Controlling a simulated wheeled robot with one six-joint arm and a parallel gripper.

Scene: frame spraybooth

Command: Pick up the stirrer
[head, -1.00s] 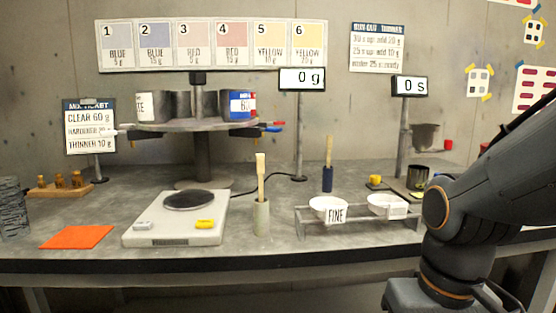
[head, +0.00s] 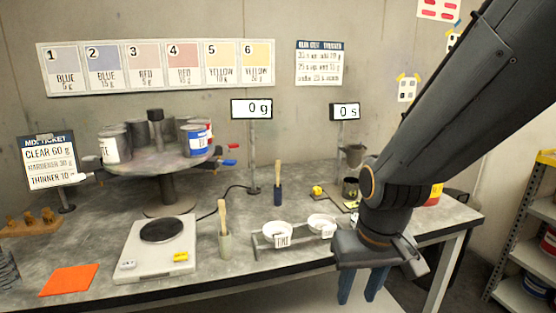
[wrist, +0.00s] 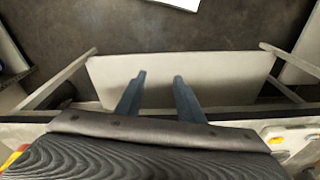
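Two wooden sticks stand upright in holders on the bench. One stick (head: 222,214) is in a pale grey cup (head: 225,244) just right of the scale. The other stick (head: 278,175) is in a dark blue cup (head: 278,196) farther back. I cannot tell for sure which is the stirrer. My gripper (head: 360,290) hangs in front of the bench's front edge, right of both sticks and well apart from them. Its two blue fingers also show in the wrist view (wrist: 158,82), spread apart with nothing between them. Neither stick shows in the wrist view.
A scale (head: 158,262) and orange mat (head: 69,280) are at left. A rack with two white bowls (head: 277,230) sits between the pale cup and my arm. Shelves (head: 535,230) stand at far right.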

